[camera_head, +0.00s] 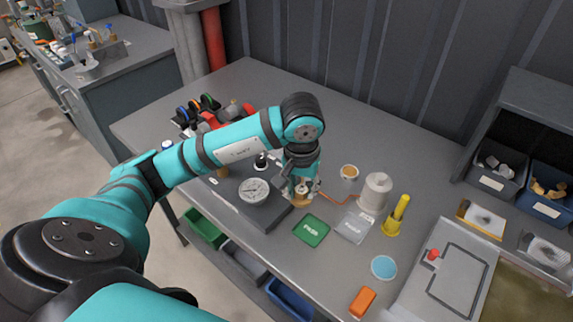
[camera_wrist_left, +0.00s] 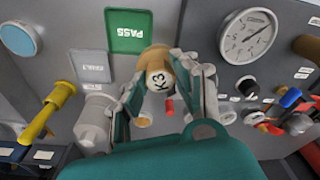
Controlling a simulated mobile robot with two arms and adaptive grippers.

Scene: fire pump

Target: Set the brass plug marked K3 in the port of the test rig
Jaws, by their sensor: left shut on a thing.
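My left gripper (camera_head: 302,187) points down over the table, beside the test rig (camera_head: 262,213). It is shut on the brass plug (camera_wrist_left: 160,80), whose pale end marked K3 faces the camera in the left wrist view. A bit of the brass shows between the fingertips in the head view (camera_head: 302,199). The rig is a dark grey block with a round white gauge (camera_head: 254,189), which also shows in the left wrist view (camera_wrist_left: 248,35). I cannot make out the rig's port, nor whether the plug touches anything. My right gripper is not in view.
A green PASS mat (camera_head: 311,230) and a grey mat (camera_head: 353,227) lie right of the rig. Coloured fittings crowd behind my arm.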

